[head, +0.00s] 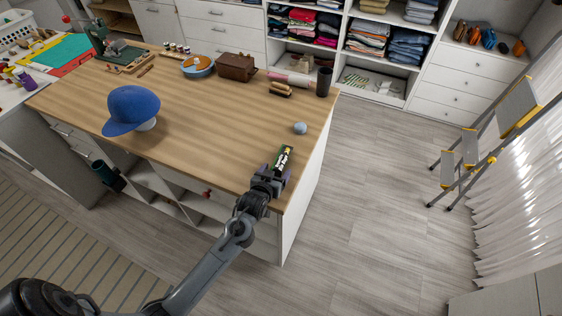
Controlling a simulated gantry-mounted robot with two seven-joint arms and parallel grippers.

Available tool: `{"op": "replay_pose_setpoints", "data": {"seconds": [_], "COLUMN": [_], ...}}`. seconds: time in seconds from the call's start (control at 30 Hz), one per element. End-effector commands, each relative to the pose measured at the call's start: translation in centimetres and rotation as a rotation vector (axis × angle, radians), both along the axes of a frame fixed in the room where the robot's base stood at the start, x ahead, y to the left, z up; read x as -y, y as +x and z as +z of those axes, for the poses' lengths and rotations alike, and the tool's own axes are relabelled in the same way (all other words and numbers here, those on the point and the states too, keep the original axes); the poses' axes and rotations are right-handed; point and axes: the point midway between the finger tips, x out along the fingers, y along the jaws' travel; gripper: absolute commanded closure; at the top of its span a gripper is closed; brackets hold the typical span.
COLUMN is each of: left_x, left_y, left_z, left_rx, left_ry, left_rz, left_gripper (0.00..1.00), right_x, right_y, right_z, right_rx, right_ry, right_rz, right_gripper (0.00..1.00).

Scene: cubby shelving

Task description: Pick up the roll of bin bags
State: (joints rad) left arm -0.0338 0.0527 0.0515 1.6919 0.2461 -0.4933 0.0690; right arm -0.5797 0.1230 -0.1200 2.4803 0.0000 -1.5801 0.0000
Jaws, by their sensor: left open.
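A small dark roll with white and yellow-green printing, which looks like the roll of bin bags (284,155), lies on the wooden worktop near its front right corner. My left gripper (275,171) is at the near end of the roll, with its jaws open. The roll's near end is partly hidden by the gripper, so I cannot tell whether the fingers touch it. My right gripper is out of view.
On the worktop (210,120), a pale blue ball (300,128) sits just beyond the roll. A blue cap (132,110) is to the left. A dark cup (324,82) and a brown box (236,67) stand farther back. The middle is clear. A step stool (470,148) stands right.

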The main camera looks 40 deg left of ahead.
Motion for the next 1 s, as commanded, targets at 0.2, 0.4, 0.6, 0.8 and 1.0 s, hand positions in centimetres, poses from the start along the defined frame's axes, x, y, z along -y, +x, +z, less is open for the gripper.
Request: {"op": "replay_pose_setpoints", "data": {"seconds": [0.2,0.4,0.6,0.8,1.0], "left_x": [-0.09,-0.07,-0.06,-0.06,-0.06], "left_y": [0.21,0.19,0.18,0.2,0.2], "left_z": [-0.04,-0.05,-0.06,0.01,0.23], "left_rx": [0.001,0.0,0.0,0.002,0.002], "left_ry": [0.0,0.0,0.001,0.001,0.001], "left_rz": [0.0,0.0,0.0,0.0,0.0], "left_gripper": [0.23,0.46,0.77,0.88,0.88], "right_x": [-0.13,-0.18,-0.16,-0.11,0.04], "right_y": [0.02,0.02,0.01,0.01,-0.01], "right_z": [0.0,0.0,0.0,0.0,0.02], "right_rx": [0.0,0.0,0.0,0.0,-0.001], "right_ry": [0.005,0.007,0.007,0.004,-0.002], "right_rz": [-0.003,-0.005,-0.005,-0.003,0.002], "right_gripper": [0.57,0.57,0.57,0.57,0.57]}}
